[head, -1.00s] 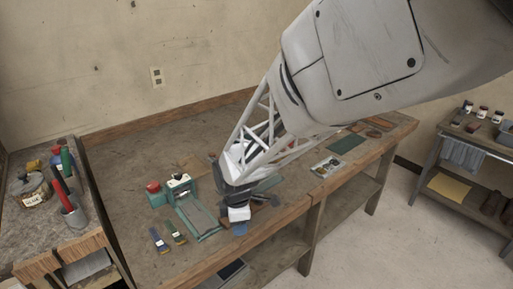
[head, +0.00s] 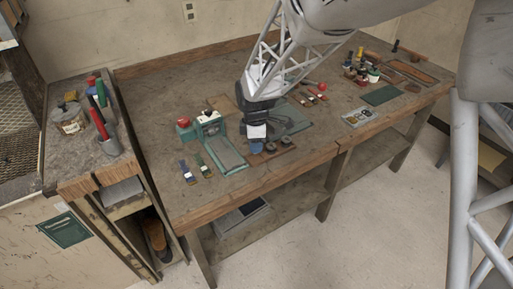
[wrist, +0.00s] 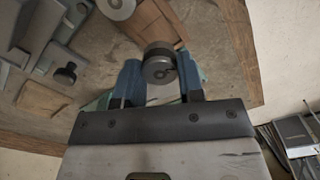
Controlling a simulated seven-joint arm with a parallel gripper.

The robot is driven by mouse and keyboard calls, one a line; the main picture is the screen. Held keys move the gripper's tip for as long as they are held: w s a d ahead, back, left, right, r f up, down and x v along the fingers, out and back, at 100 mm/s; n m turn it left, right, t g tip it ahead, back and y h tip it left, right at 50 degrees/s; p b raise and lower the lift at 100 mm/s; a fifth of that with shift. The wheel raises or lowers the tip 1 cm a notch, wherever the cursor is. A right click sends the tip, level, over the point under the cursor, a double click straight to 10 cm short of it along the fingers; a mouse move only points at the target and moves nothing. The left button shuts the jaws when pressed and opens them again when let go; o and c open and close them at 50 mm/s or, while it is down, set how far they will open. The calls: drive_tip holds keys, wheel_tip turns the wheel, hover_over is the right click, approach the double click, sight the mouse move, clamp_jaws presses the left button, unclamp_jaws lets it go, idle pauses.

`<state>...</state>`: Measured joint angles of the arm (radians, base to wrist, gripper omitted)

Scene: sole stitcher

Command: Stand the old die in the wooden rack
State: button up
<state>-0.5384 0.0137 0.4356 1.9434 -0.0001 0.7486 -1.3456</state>
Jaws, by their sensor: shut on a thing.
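My gripper (head: 257,148) is over the front part of the workbench, just right of a green machine. In the wrist view its two blue fingers (wrist: 159,84) are shut on a dark round metal die (wrist: 158,62), which I take to be the old die. In the head view the fingers hide the die. A brown wooden piece that looks like the rack (head: 275,152) lies beside and behind the fingers, with dark round pieces on it. Wood also shows beyond the die in the wrist view (wrist: 150,22). I cannot tell whether the die touches it.
The green machine (head: 225,152) with a red knob stands left of my gripper. Two small brushes or tools (head: 195,172) lie left of it. A tray of small parts (head: 359,117) and a green mat (head: 381,95) lie to the right. The bench's front edge is close.

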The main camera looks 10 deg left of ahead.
drive_tip(key=shift+f, duration=1.75)
drive_tip(key=shift+f, duration=0.1)
drive_tip(key=o, duration=1)
wheel_tip(320, 180, up, 12)
